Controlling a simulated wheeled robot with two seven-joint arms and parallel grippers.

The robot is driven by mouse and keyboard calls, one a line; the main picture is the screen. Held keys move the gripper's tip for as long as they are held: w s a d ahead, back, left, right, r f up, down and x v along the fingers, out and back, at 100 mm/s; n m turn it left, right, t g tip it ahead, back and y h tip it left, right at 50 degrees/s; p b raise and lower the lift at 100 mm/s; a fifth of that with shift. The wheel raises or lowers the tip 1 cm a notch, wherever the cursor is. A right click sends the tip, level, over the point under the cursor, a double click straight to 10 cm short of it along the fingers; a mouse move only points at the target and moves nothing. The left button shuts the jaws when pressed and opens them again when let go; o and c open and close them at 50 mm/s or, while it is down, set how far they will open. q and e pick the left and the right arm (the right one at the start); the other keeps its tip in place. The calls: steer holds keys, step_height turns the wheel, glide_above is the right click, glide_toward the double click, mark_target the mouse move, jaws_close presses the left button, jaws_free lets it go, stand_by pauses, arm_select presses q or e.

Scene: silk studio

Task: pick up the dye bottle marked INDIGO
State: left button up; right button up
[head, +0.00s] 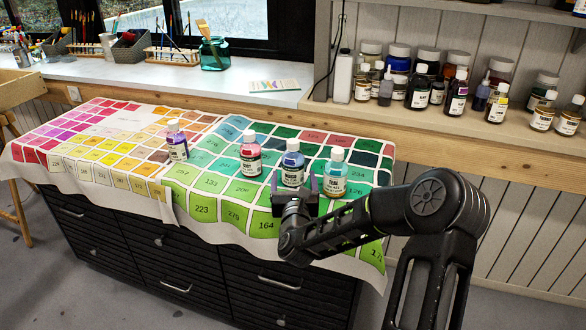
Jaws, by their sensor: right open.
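Several small dye bottles with white caps stand upright on the printed colour-chart cloth. A blue bottle (293,165) stands between a red bottle (250,155) and a teal bottle (336,175). A violet bottle (177,142) stands apart to the left. The labels are too small to read surely, so I cannot confirm which is marked INDIGO. My right gripper (293,184) is open at the near side of the blue bottle, its fingers to either side of the bottle's lower part. Whether they touch it I cannot tell. My left gripper is out of view.
The colour-chart cloth (205,207) drapes over a dark drawer cabinet (150,255). Behind, a shelf (400,112) carries many jars and bottles. A teal glass jar (214,55) with brushes stands on the white sill. The cloth's left half is mostly clear.

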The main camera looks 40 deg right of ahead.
mark_target(293, 141)
steer(key=x, duration=0.4)
steer(key=shift+w+d, duration=0.15)
steer(key=shift+w, duration=0.15)
steer(key=shift+c, duration=0.3)
jaws_close()
stand_by(0.7)
step_height(293, 141, up, 10)
steer(key=shift+p, duration=0.6)
stand_by(0.4)
